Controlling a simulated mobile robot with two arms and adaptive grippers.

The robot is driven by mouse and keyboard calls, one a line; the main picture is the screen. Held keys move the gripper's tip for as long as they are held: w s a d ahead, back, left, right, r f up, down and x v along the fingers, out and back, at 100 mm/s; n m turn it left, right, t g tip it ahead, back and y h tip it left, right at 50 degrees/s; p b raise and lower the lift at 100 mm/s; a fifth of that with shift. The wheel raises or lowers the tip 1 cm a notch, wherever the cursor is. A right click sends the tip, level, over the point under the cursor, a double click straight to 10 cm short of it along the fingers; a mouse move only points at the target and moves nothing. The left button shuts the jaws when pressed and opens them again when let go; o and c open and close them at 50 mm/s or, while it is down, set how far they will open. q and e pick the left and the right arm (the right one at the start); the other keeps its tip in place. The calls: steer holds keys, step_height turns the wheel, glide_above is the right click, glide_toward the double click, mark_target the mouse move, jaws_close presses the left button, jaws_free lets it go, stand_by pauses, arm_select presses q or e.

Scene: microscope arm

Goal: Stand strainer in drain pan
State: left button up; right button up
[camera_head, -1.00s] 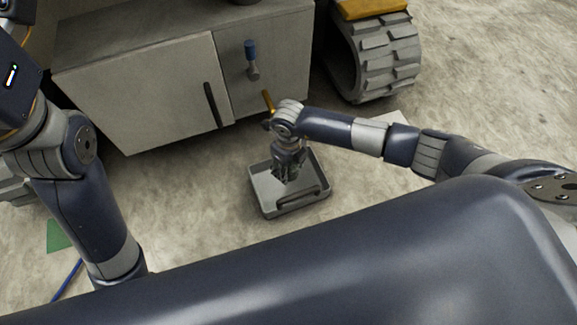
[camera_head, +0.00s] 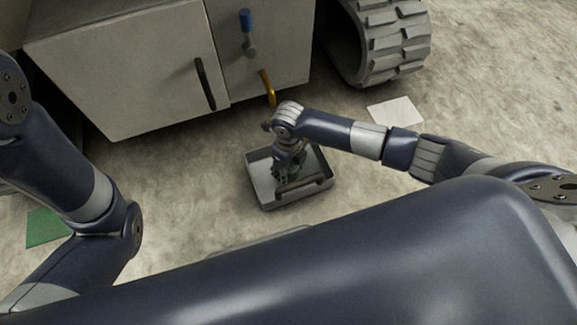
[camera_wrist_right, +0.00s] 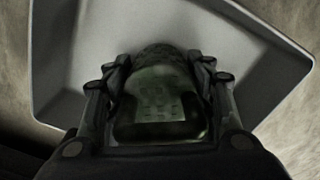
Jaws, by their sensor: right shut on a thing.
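The drain pan (camera_head: 325,177) is a shallow grey tray on the floor in front of the cabinet. Its pale inside and raised rim also fill much of the right wrist view (camera_wrist_right: 85,55). My right gripper (camera_head: 284,176) points down inside the pan's outline. In the right wrist view it (camera_wrist_right: 160,95) is shut on a dark rounded piece with a greenish, hole-patterned face, which looks like the strainer (camera_wrist_right: 158,88). Whether its lower end touches the pan floor is hidden. My left arm shows at the left, but its gripper is out of view.
A grey cabinet (camera_head: 130,75) with a dark handle, a blue-handled valve (camera_head: 247,30) and a yellow spout (camera_head: 267,88) stands behind the pan. A track (camera_head: 385,45) is at the upper right. A white sheet (camera_head: 396,112) and green sheet (camera_head: 46,227) lie on the floor.

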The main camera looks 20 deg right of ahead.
steer(key=shift+f+b, duration=0.35)
steer(key=shift+f, duration=0.2)
stand_by(0.4)
steer(key=o, duration=1.3)
steer(key=shift+r, duration=0.1)
step_height(320, 180, up, 12)
steer(key=shift+f, duration=0.1)
